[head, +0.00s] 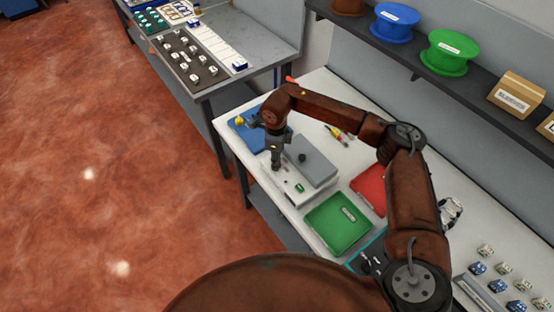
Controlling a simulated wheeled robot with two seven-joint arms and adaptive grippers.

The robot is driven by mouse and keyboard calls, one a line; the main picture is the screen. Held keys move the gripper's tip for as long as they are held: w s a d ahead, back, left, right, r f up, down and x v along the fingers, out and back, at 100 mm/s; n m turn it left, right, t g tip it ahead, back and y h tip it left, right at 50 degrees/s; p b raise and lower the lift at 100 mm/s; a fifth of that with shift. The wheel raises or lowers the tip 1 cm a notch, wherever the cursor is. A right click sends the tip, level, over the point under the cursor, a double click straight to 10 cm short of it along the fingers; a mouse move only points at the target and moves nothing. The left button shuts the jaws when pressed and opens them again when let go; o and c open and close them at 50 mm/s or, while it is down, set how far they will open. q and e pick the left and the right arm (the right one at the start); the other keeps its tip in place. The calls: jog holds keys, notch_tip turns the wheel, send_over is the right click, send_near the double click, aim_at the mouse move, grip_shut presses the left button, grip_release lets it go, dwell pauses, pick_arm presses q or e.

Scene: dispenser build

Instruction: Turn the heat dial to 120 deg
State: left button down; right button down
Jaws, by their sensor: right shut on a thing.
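A white machine (291,193) with a grey lid plate (318,169) stands on the white bench. A black knob sits on the lid plate and a small green part (299,188) is on the machine's front. My right gripper (276,168) points down at the left end of the machine. It is shut on what seems to be the heat dial, which the fingers hide. The dial's angle and any scale cannot be read. My left gripper is not in view.
A green tray (338,223) and a red tray (370,187) lie right of the machine. A blue tray (245,130) is behind my gripper. A screwdriver-like tool (337,134) lies behind the machine. Spools and boxes line the shelf above.

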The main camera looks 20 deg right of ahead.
jog(key=shift+w+d+r+m, duration=0.1)
jog(key=shift+m, duration=0.2)
jog(key=m, duration=0.2)
jog(key=shift+m+p, duration=0.3)
jog(key=m, duration=0.3)
jog(key=shift+r+m+p, duration=0.1)
jog(key=shift+m+p, duration=0.3)
jog(key=m+p, duration=0.1)
jog(key=m, duration=0.5)
jog(key=shift+w+p, duration=0.1)
jog(key=shift+p, duration=0.3)
jog(key=m+p, duration=0.2)
jog(key=m, duration=0.3)
jog(key=shift+m, duration=0.3)
jog(key=m+p, duration=0.2)
jog(key=m, duration=0.3)
jog(key=shift+m, duration=0.3)
